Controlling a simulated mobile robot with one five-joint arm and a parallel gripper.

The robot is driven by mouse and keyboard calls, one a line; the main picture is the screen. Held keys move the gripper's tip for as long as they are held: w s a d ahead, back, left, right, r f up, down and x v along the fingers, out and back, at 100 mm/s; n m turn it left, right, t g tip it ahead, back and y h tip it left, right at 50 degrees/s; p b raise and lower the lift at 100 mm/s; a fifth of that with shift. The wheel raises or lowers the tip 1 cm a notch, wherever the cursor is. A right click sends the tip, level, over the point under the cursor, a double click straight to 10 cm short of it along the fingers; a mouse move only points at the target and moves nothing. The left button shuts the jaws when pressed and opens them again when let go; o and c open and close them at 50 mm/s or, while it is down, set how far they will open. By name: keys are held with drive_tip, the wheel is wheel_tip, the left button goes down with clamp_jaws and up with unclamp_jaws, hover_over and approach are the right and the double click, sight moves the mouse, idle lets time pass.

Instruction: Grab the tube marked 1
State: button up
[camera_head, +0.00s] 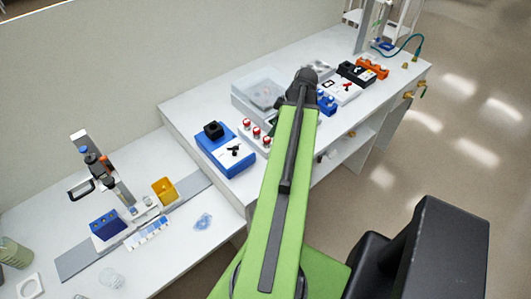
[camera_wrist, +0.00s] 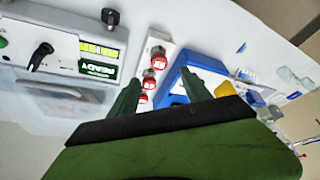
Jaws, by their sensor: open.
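Several red-capped tubes (camera_head: 256,131) stand in a white rack (camera_head: 247,138) on the bench. In the wrist view, red-capped tubes (camera_wrist: 157,51) stand in the white rack (camera_wrist: 166,44), with white marks on the red. The marks are too small to read, so I cannot tell which tube is marked 1. My gripper (camera_wrist: 159,71) is open and empty, its two dark green fingers spread. In the wrist view the nearer tubes appear between the fingers, and the left finger partly overlaps the row. In the head view my arm hides the gripper.
A blue device with a white panel (camera_head: 232,155) stands beside the rack. A translucent box (camera_head: 262,92) stands behind it. Blue, white, black and orange modules (camera_head: 341,90) line the bench to the right. A lower table at left holds a yellow bin (camera_head: 164,190) and a blue rack (camera_head: 108,224).

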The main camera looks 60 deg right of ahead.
sight(267, 138)
drive_tip(key=b+x, duration=0.2)
drive_tip(key=x, duration=0.2)
drive_tip(key=shift+f+b, duration=0.3)
drive_tip(key=shift+b, duration=0.05)
drive_tip(key=shift+w+f, duration=0.1)
drive_tip(key=shift+f, duration=0.05)
drive_tip(key=b+x, duration=0.5)
drive_tip(key=shift+f, duration=0.1)
drive_tip(key=shift+c, duration=0.3)
clamp_jaws()
